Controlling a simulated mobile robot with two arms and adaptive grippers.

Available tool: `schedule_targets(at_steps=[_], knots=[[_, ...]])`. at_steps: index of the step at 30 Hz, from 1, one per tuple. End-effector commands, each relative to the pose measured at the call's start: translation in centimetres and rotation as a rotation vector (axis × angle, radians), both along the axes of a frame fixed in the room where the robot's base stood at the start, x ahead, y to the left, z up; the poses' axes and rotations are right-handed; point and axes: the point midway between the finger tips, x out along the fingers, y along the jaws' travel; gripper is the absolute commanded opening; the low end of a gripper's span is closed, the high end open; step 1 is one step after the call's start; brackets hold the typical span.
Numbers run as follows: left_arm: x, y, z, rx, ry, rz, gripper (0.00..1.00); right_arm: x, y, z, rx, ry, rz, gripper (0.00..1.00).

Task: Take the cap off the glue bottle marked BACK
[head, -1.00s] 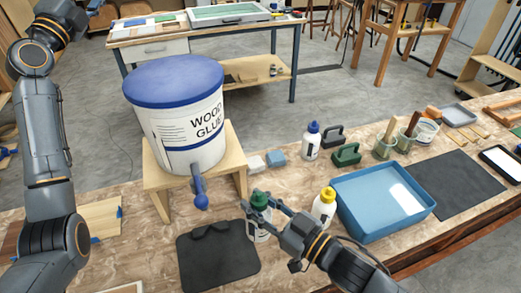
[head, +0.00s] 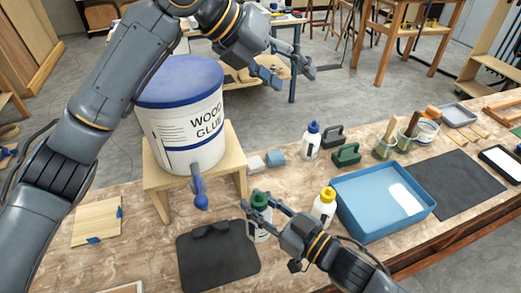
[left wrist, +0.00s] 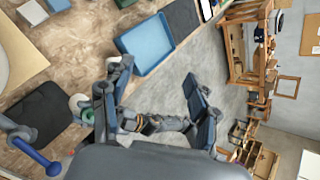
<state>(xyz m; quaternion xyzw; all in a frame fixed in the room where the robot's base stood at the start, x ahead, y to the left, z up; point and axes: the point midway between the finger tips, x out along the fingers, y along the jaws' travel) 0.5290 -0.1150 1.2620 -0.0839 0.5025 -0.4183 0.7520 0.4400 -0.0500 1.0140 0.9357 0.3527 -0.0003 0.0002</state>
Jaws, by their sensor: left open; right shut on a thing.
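A white glue bottle with a green cap (head: 259,200) stands at the front of the bench. My right gripper (head: 262,208) is shut around this bottle near its top. A white bottle with a yellow cap (head: 324,207) stands just right of it. A white bottle with a blue cap (head: 311,141) stands further back. The lettering on the bottles is too small to read, so I cannot tell which is marked BACK. My left gripper (head: 292,72) is open and empty, raised high beyond the wood glue tub. Its spread fingers also show in the left wrist view (left wrist: 155,92).
A large wood glue tub (head: 190,128) with a blue spout stands on a wooden stand (head: 236,160). A grey mat (head: 218,262) lies in front. A blue tray (head: 384,229) is right of the bottles, with a dark mat (head: 455,185) beyond it.

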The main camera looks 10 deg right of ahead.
Motion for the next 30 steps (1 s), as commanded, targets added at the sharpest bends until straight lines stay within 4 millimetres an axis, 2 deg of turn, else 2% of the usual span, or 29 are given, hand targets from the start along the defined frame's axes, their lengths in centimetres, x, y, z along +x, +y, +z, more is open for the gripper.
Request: schedule_targets(at_steps=[1, 3, 6, 9, 14, 20, 30], knots=[[-1.8, -0.1, -1.6, 0.113, -0.006, -0.058, 0.60, 0.0, 0.0, 0.1, 0.001, -0.002, 0.000, 0.00], [-3.9, 0.4, -3.8, 0.269, -0.004, -0.128, 0.60, 0.0, 0.0, 0.1, 0.001, -0.002, 0.000, 0.00], [-6.2, 1.9, -6.5, 0.479, -0.001, -0.214, 0.60, 0.0, 0.0, 0.1, 0.001, -0.002, 0.000, 0.00], [-7.8, 3.7, -8.2, 0.646, 0.006, -0.279, 0.60, 0.0, 0.0, 0.1, 0.001, -0.002, 0.000, 0.00], [-8.9, 5.6, -9.4, 0.797, 0.017, -0.329, 0.60, 0.0, 0.0, 0.1, 0.001, -0.002, 0.000, 0.00], [-9.1, 6.1, -11.3, 0.825, 0.022, -0.340, 0.60, 0.0, 0.0, 0.1, 0.001, -0.002, 0.000, 0.00], [-9.1, 6.0, -17.7, 0.822, 0.022, -0.337, 0.60, 0.0, 0.0, 0.1, 0.001, -0.002, 0.000, 0.00]])
